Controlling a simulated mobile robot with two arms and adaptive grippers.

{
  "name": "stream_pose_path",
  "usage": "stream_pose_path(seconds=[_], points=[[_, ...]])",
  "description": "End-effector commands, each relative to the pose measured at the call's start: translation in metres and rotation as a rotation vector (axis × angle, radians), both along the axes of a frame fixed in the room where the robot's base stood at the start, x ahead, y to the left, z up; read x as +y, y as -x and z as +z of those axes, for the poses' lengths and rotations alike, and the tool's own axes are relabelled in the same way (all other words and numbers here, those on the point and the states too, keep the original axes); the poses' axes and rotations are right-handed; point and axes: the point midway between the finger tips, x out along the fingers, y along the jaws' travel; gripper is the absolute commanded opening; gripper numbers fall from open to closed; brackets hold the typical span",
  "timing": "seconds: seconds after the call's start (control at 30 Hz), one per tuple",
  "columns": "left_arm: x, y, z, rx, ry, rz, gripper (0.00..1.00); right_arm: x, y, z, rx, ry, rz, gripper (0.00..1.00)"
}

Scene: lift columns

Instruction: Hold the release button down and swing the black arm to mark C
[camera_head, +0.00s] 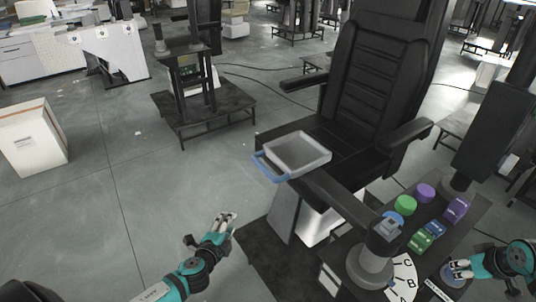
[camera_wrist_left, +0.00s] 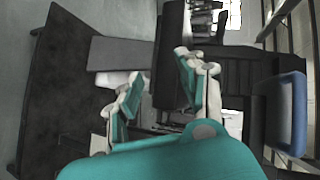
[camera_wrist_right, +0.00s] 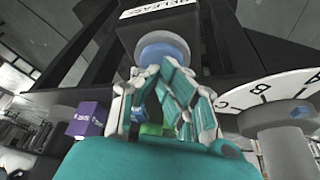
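The black arm (camera_head: 340,195) runs from a grey pivot column (camera_head: 372,268) toward the upper left. A grey tray (camera_head: 297,153) with a blue handle (camera_head: 268,168) is at its far end, in front of the chair seat. The white dial beside the column shows B and C (camera_head: 406,262). My left gripper (camera_head: 226,220) is open and empty, apart from the handle; the handle also shows in the left wrist view (camera_wrist_left: 298,115). My right gripper (camera_wrist_right: 155,72) has its fingertips together at the blue round button (camera_wrist_right: 163,50) under the RELEASE label. Contact and button depth are unclear.
A black chair (camera_head: 385,70) stands behind the tray. A white box (camera_head: 33,138) stands at the left.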

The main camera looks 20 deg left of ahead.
Motion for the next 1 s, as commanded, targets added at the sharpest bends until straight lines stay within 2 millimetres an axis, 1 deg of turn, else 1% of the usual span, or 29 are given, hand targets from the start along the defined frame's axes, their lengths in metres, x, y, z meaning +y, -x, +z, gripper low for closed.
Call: stream_pose_path(seconds=[0.03,0.07,0.1,0.17,0.2,0.27,0.3,0.4,0.5,0.63,0.77,1.0], points=[[-0.031,-0.007,0.012,-0.04,-0.017,0.038,0.4,0.001,0.001,-0.001,0.003,-0.001,0.001,0.0],[-0.045,-0.01,0.022,-0.064,-0.039,0.067,0.4,0.001,0.001,-0.001,0.003,-0.001,0.001,0.0],[-0.063,-0.013,0.036,-0.1,-0.064,0.106,0.4,0.001,0.001,-0.001,0.003,-0.001,0.001,0.0],[-0.087,-0.016,0.061,-0.156,-0.093,0.172,0.4,0.001,0.001,-0.001,0.003,-0.001,0.001,0.0],[-0.101,-0.016,0.08,-0.195,-0.108,0.217,0.4,0.001,0.001,-0.001,0.003,-0.001,0.001,0.0],[-0.118,-0.014,0.106,-0.247,-0.123,0.282,0.4,0.001,0.001,-0.001,0.003,-0.001,0.001,0.0],[-0.127,-0.012,0.123,-0.28,-0.126,0.322,0.4,0.001,0.001,-0.001,0.003,-0.001,0.001,0.0],[-0.141,-0.005,0.154,-0.341,-0.132,0.404,0.4,0.0,0.001,-0.001,0.004,0.0,0.001,0.0],[-0.146,0.0,0.171,-0.373,-0.135,0.451,0.4,0.0,0.001,-0.001,0.003,0.001,0.0,0.0],[-0.141,-0.007,0.177,-0.386,-0.139,0.465,0.4,0.0,0.001,-0.002,0.003,0.001,0.0,0.0],[-0.128,-0.025,0.179,-0.385,-0.139,0.465,0.4,0.0,0.001,-0.002,0.004,0.001,0.0,0.0],[-0.099,-0.064,0.181,-0.383,-0.141,0.463,0.4,0.0,0.001,-0.002,0.004,0.0,0.001,0.0]])
